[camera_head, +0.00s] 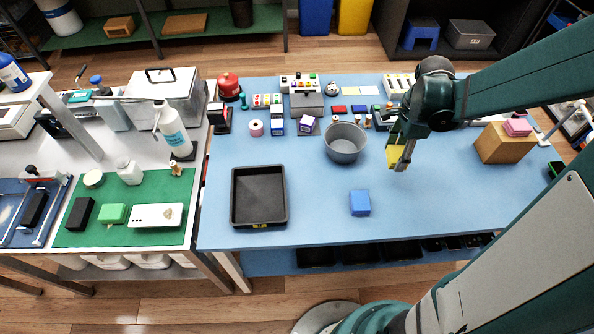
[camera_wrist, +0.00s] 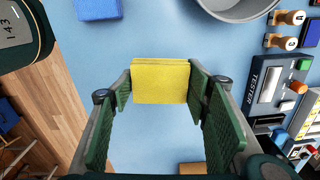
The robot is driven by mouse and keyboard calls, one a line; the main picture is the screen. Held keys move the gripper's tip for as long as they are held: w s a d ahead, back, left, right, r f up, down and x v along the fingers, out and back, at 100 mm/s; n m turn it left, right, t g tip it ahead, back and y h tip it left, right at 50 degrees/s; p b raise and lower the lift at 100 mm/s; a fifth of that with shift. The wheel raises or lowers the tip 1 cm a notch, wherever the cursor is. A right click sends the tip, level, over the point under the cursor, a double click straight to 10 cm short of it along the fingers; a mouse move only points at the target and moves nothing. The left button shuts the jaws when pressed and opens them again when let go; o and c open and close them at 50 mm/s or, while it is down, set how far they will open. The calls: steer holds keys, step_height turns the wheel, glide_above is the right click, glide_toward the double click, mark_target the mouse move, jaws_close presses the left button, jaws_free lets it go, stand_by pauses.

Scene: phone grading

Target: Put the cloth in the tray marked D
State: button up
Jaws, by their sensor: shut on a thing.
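The yellow folded cloth (camera_wrist: 160,82) is between the two finger pads of my gripper (camera_wrist: 158,90) in the wrist view, which is shut on it. In the head view my gripper (camera_head: 402,160) is over the blue table, right of the metal bowl, with a bit of the yellow cloth (camera_head: 392,156) showing beside the fingers. A black square tray (camera_head: 236,200) lies at the left of the blue table, empty. It has a small yellow mark on its front wall, too small to read. The gap between the cloth and the table is hard to judge.
A metal bowl (camera_head: 345,150) stands between my gripper and the tray. A blue block (camera_head: 360,202) lies right of the tray. Boxes, a tester (camera_wrist: 265,86) and small parts line the back. A wooden block (camera_head: 505,144) stands at the right. The front middle is mostly clear.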

steer(key=shift+w+a, duration=0.2)
steer(key=shift+a, duration=0.6)
steer(key=w+a, duration=0.2)
steer(key=a, duration=0.9)
steer(key=n+p, duration=0.1)
steer(key=p, duration=0.2)
glide_above(259, 199)
steer(key=shift+r, duration=0.4)
steer(key=shift+f, duration=0.15)
steer(key=shift+d+f+b, duration=0.1)
steer(key=shift+f+b, duration=0.6)
steer(key=shift+f, duration=2.1)
steer(key=shift+f+b, duration=0.45)
steer(key=shift+f, duration=1.65)
